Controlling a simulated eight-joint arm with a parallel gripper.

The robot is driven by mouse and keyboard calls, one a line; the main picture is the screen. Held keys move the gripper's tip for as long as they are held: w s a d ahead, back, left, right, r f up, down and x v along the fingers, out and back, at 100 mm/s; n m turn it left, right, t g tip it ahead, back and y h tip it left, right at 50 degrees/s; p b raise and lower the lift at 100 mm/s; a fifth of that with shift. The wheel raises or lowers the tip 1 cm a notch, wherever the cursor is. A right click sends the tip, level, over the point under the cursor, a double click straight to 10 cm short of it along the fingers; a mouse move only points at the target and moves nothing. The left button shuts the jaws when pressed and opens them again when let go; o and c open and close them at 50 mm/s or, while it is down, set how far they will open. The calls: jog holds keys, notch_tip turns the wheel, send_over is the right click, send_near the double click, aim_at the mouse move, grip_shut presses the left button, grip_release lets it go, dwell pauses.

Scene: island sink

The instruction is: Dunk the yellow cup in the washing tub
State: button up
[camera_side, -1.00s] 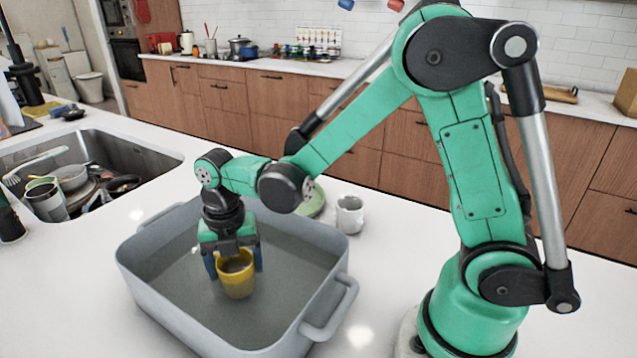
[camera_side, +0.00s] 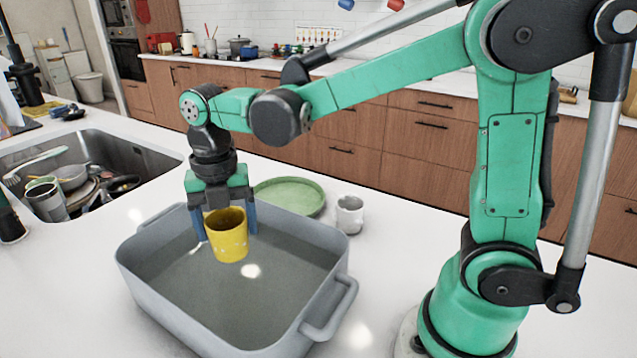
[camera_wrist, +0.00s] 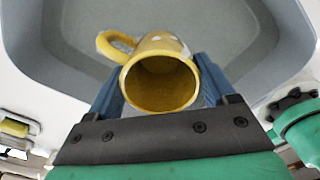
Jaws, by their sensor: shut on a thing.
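The yellow cup (camera_side: 228,236) is held by my gripper (camera_side: 224,222), whose blue fingers are shut on its two sides. The cup hangs above the washing tub, tilted a little toward the side camera. In the wrist view, the cup (camera_wrist: 160,82) shows its open mouth and its handle at the upper left, between the fingers (camera_wrist: 160,85). The grey washing tub (camera_side: 325,285) stands on the white counter and holds clear water (camera_side: 235,305). The cup appears clear of the water.
A green plate (camera_side: 290,193) and a small whitish cup (camera_side: 349,214) stand behind the tub. A sink (camera_side: 130,160) with piled dishes is at the left. The counter in front of my base, right of the tub, is clear.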

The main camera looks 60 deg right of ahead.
notch_tip(320, 180, up, 5)
jog(key=shift+r, duration=0.15)
dwell(0.4)
jog(key=shift+w+d, duration=0.1)
dwell(1.3)
